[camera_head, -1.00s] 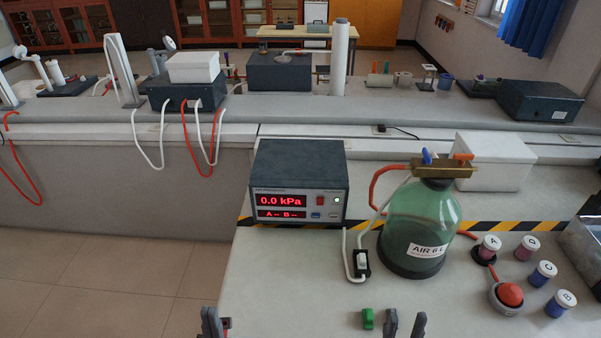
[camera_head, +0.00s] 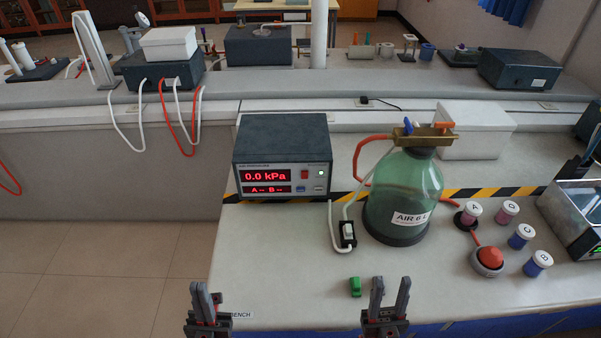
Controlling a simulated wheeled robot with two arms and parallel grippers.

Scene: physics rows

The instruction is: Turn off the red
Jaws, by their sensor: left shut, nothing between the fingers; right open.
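The pressure meter (camera_head: 283,157) stands on the bench, with a red display reading 0.0 kPa and a small red switch (camera_head: 304,174). Right of it, a green bottle (camera_head: 408,185) labelled AIR 6 L carries a brass valve block (camera_head: 423,140). The block has an upright blue handle (camera_head: 408,126) and an orange-red handle (camera_head: 442,125) lying sideways. A red hose (camera_head: 357,160) joins its left side. A red dome (camera_head: 491,256) sits in a round grey base at right. My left gripper (camera_head: 206,296) is shut and empty at the front edge. My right gripper (camera_head: 390,287) is open and empty, in front of the bottle.
A white switch on a black base (camera_head: 347,235) and a small green object (camera_head: 355,287) lie before the bottle. Several lettered vials (camera_head: 521,236) stand at right, near a clear-walled box (camera_head: 577,220). A white box (camera_head: 478,133) is behind the bottle. The bench's left front is clear.

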